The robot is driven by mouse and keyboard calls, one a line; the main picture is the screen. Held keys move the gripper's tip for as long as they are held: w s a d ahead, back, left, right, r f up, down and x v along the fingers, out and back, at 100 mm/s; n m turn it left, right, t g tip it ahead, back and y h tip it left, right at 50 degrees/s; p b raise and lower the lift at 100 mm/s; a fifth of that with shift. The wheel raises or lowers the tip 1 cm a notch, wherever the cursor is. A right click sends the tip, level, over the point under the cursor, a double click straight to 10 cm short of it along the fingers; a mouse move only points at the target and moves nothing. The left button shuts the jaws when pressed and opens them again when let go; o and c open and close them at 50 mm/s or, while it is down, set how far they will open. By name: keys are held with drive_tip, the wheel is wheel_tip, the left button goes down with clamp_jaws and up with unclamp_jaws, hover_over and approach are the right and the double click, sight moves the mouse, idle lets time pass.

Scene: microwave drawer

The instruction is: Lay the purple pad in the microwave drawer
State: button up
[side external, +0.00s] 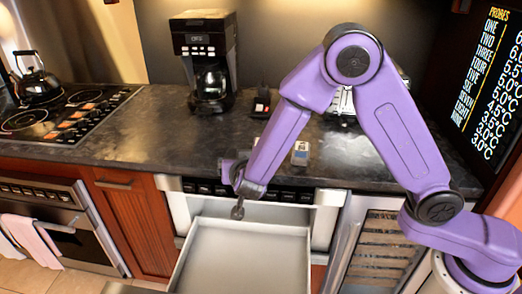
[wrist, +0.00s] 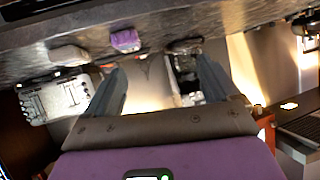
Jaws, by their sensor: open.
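The purple pad (wrist: 125,40) lies on the dark counter in the wrist view, beyond my left finger and apart from it. In the side view I cannot make it out clearly; my arm covers part of the counter there. The microwave drawer (side external: 250,236) is pulled out below the counter, and the inside that shows is empty. My gripper (side external: 238,212) hangs over the back part of the drawer. In the wrist view my gripper (wrist: 160,75) has its fingers wide apart with nothing between them.
A small pale box (side external: 300,153) sits on the counter near its front edge. A coffee maker (side external: 205,60) and a small black device (side external: 262,102) stand farther back. A metallic appliance (wrist: 45,98) shows in the wrist view. The stove (side external: 65,120) is at the left.

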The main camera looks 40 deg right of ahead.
drive_tip(key=w+d+f+h, duration=0.1)
drive_tip(key=w+d, duration=0.1)
drive_tip(key=d, duration=0.1)
drive_tip(key=w+d+f+m+h, duration=0.1)
drive_tip(key=w+d+f, duration=0.1)
drive_tip(key=d, duration=0.2)
drive_tip(key=w+d+f+g+h, duration=0.1)
drive_tip(key=w+d+f, duration=0.1)
drive_tip(key=w+d, duration=0.1)
drive_tip(key=shift+d+m, duration=0.15)
drive_tip(key=shift+m, duration=0.15)
drive_tip(key=shift+d+x, duration=0.2)
drive_tip(key=shift+x, duration=2.4)
drive_tip(key=shift+s, duration=0.2)
drive_tip(key=c, duration=1.2)
drive_tip(key=shift+c, duration=0.2)
drive_tip(key=shift+r, duration=0.15)
